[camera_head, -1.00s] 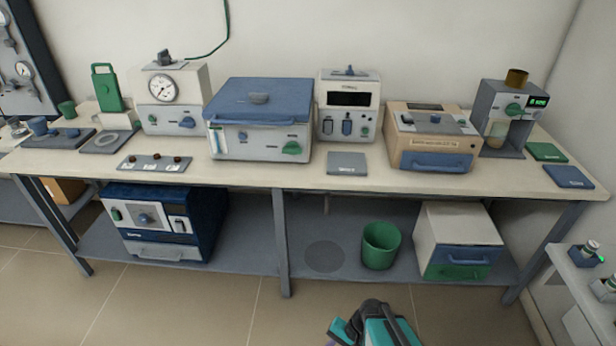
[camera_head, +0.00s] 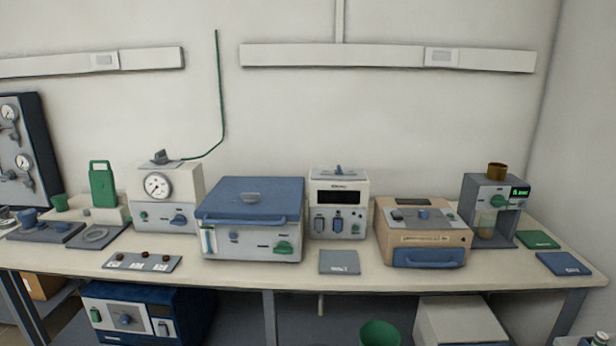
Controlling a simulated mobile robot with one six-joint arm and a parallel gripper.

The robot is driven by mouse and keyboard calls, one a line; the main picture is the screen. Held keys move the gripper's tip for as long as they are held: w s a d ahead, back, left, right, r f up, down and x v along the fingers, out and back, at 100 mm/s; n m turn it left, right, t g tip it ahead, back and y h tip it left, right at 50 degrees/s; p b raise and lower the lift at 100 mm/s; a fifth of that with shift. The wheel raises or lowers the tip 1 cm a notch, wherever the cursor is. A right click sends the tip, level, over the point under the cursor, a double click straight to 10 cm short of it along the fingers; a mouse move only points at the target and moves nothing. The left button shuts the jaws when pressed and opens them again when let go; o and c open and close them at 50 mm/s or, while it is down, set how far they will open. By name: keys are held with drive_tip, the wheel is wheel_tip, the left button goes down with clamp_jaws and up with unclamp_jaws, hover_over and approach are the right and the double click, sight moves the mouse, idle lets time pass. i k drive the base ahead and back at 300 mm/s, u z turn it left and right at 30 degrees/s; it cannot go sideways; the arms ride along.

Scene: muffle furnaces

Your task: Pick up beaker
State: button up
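A small clear vessel with tan contents, which looks like a beaker (camera_head: 487,224), stands inside the open bay of a grey device (camera_head: 509,205) at the right end of the bench. The device has a green display and a green knob, and its frame surrounds the vessel at the back and sides. A brown cup-like piece (camera_head: 497,170) sits on top of the device. A green cup (camera_head: 60,202) stands at the far left of the bench. My gripper is out of view.
The long bench (camera_head: 290,273) holds a blue-lidded box (camera_head: 252,215), a white gauge unit (camera_head: 165,196), a white display unit (camera_head: 339,204) and a tan box (camera_head: 424,234). Green (camera_head: 538,240) and blue (camera_head: 564,263) pads lie right of the device. A green bin (camera_head: 379,334) is below.

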sight(488, 222)
drive_tip(key=z, duration=4.3)
drive_tip(key=i, duration=0.1)
drive_tip(key=u, duration=3.15)
drive_tip(key=i, duration=0.55)
drive_tip(key=u, duration=0.65)
